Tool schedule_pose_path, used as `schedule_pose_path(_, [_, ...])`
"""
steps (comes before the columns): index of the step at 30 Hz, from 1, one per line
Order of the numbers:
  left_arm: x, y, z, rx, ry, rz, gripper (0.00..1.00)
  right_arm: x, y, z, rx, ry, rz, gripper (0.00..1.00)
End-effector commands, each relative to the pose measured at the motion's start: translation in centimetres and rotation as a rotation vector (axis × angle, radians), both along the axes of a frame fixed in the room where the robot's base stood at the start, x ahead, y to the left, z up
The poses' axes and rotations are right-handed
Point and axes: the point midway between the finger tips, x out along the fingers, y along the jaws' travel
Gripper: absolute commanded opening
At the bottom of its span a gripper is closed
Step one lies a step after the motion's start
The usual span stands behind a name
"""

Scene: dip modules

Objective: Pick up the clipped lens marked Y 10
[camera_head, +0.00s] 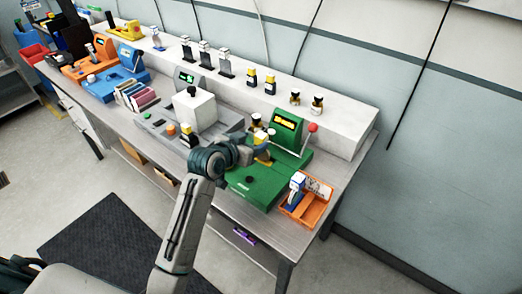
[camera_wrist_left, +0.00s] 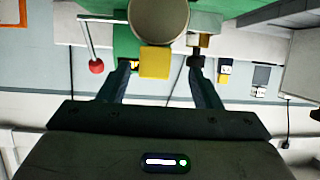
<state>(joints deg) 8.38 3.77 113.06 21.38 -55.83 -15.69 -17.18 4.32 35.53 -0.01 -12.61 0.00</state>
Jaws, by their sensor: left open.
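A round pale lens (camera_wrist_left: 158,16) with a yellow clip (camera_wrist_left: 155,62) shows in the left wrist view, between the two fingers of my left gripper (camera_wrist_left: 157,88). A yellow piece (camera_head: 261,140) shows at the gripper over the green machine in the head view. The left gripper (camera_head: 258,150) is open, with a gap between each finger and the yellow clip. I cannot read any mark such as Y 10 on the lens. My right gripper is not in view.
The green machine (camera_head: 255,185) has a lit display and a red-knobbed lever (camera_head: 313,127). An orange tray (camera_head: 306,207) stands right of it. A grey machine with a white block (camera_head: 194,108) stands left. Several small clipped pieces stand on the white shelf (camera_head: 340,130) behind.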

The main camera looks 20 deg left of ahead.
Motion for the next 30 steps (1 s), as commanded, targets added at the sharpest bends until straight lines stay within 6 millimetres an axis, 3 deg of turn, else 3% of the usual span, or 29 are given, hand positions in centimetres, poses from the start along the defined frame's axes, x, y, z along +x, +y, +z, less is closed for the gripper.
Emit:
schedule_pose_path(4, [1.9, -1.3, 0.0, -0.004, 0.001, 0.000, 0.58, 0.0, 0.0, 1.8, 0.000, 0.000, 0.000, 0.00])
schedule_pose_path(9, [3.5, -1.7, -1.1, -0.001, 0.001, 0.000, 0.58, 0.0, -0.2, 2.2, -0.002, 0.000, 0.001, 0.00])
schedule_pose_path(17, [3.8, -1.7, -1.4, 0.000, -0.001, 0.001, 0.58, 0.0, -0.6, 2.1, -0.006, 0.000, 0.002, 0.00])
schedule_pose_path(18, [3.8, -1.8, -1.4, 0.000, -0.001, 0.001, 0.56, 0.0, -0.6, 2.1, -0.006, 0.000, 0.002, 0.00])
schedule_pose_path(27, [3.7, -1.7, -1.4, 0.000, 0.000, 0.001, 0.00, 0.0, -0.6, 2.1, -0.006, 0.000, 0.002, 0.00])
schedule_pose_path(30, [3.7, -1.7, -1.3, 0.000, 0.000, 0.001, 0.00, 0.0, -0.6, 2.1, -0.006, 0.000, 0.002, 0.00])
